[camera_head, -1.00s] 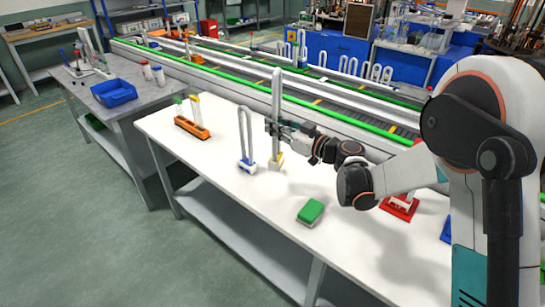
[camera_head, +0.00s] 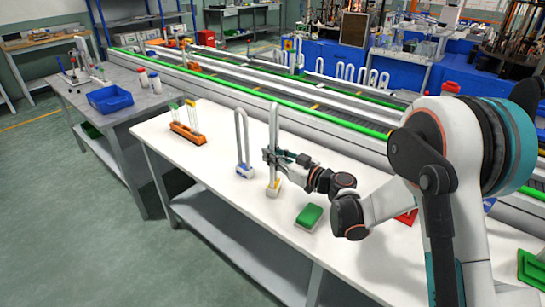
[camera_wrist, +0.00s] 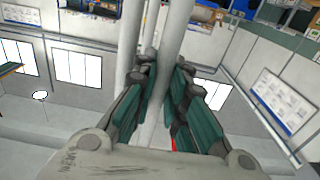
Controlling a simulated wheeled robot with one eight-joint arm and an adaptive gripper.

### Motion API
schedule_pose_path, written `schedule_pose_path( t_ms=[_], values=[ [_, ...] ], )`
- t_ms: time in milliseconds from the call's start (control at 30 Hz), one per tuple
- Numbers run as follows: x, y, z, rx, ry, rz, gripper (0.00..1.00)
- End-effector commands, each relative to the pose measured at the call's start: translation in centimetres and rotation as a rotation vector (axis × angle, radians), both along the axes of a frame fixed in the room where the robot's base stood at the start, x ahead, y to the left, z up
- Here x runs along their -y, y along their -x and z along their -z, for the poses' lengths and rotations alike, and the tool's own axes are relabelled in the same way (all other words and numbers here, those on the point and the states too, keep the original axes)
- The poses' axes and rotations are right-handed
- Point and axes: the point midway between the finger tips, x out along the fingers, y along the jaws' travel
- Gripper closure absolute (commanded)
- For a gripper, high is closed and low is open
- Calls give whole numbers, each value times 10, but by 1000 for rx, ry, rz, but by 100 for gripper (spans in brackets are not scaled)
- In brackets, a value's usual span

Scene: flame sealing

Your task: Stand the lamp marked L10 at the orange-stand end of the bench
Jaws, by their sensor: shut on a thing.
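My gripper (camera_head: 267,156) is shut on a tall white U-shaped lamp (camera_head: 274,130), holding it by the tube. The tube (camera_wrist: 168,45) also shows between the jaws in the wrist view. The held lamp looks upright, and its white base with a yellow mark (camera_head: 273,188) is at or just above the bench top; I cannot tell which. A second similar lamp (camera_head: 240,130), with a blue mark on its base, stands just left of it. The orange stand (camera_head: 188,135), with several upright tubes, sits at the left end of the white bench (camera_head: 225,180). No L10 lettering is readable.
A green block (camera_head: 309,217) lies on the bench right of the held lamp, near the front edge. A red piece (camera_head: 406,217) lies farther right, partly behind my arm. A conveyor (camera_head: 310,110) runs behind. Bench between the orange stand and second lamp is clear.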

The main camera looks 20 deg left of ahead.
Motion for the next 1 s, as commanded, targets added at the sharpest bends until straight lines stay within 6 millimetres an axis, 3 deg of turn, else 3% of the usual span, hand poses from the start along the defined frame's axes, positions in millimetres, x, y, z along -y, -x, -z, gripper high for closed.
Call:
schedule_pose_path(
  t_ms=[133, 200, 267, 667, 767, 1000],
  values=[
    [0, 0, 3, 0, 0, 0, 100],
    [0, 0, 3, 0, 0, 0, 76],
    [0, 0, 3, 0, 0, 0, 67],
    [0, 0, -1, 0, 0, 0, 67],
    [10, 4, -1, 0, 0, 1, 67],
    [55, 22, -3, 0, 0, 3, 67]
  ],
)
